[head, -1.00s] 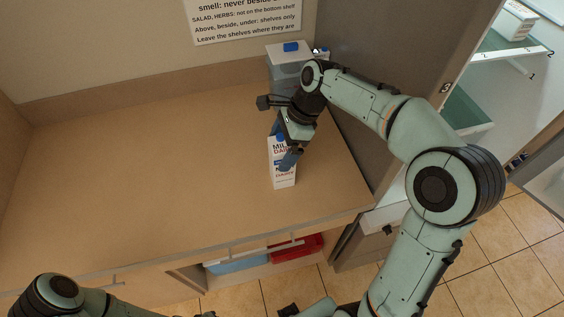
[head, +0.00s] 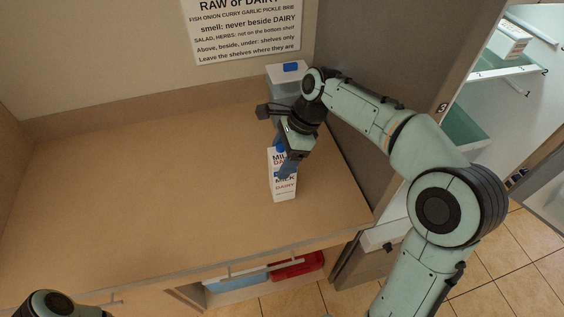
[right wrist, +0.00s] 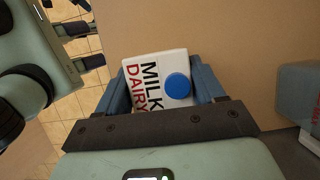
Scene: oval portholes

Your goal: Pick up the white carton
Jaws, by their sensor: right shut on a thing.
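The white carton (head: 284,188), with MILK and DAIRY lettering, appears to stand upright on the brown counter (head: 150,190), near its right side. My right gripper (head: 282,160) is shut on its upper part, one blue finger on each side. In the right wrist view, the carton (right wrist: 155,82) with its round blue cap sits between the two fingers (right wrist: 162,88). Whether its base touches the counter is hard to tell. My left gripper (right wrist: 80,46) shows at the upper left of the right wrist view, its fingers apart with floor tiles between them.
A grey container with a white lid (head: 288,69) stands behind the carton, by the grey side panel (head: 350,160). Red (head: 297,266) and blue (head: 236,282) items lie below the counter. Shelves are at the far right. The counter's left and middle are clear.

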